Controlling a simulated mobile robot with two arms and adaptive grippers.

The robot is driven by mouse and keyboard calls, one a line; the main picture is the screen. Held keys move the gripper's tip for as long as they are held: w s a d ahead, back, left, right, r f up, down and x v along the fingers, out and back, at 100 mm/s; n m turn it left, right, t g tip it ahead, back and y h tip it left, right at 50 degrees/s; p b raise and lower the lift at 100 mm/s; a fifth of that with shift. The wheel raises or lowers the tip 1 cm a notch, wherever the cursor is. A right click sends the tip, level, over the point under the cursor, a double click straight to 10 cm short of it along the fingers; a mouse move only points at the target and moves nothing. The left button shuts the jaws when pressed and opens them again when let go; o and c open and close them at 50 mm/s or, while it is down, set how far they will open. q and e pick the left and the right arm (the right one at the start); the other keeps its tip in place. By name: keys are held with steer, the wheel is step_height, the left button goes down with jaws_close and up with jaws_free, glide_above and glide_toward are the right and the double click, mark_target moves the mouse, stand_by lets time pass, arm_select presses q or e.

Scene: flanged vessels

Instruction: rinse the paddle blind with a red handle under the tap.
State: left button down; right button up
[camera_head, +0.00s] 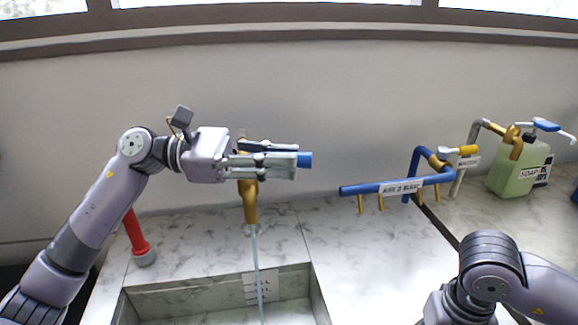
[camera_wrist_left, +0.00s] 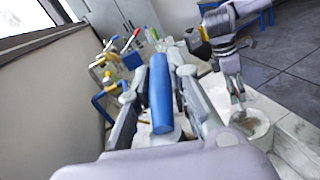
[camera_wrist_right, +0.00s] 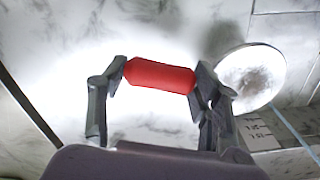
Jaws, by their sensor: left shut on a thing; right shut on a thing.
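My left gripper (camera_head: 298,160) is shut on the blue tap lever (camera_head: 305,160), which also shows between its fingers in the left wrist view (camera_wrist_left: 160,95). The brass tap (camera_head: 249,203) runs a thin stream of water (camera_head: 257,265) into the sink. My right gripper (camera_wrist_right: 160,80) is shut on the red handle (camera_wrist_right: 158,75) of the paddle blind.
The sink (camera_head: 190,292) lies below the tap. A blue air rail (camera_head: 400,186) with brass nozzles, a water tap (camera_head: 460,151) and a green soap bottle (camera_head: 518,170) stand to the right. A red post (camera_head: 135,232) stands left. The counter between sink and rail is clear.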

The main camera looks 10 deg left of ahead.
arm_select(q)
steer(key=c, duration=1.5)
jaws_free()
steer(key=shift+o, duration=0.2)
steer(key=shift+a, duration=0.15)
steer(key=a, duration=1.1)
steer(key=shift+s+a, duration=0.25)
steer(key=shift+a, duration=0.15)
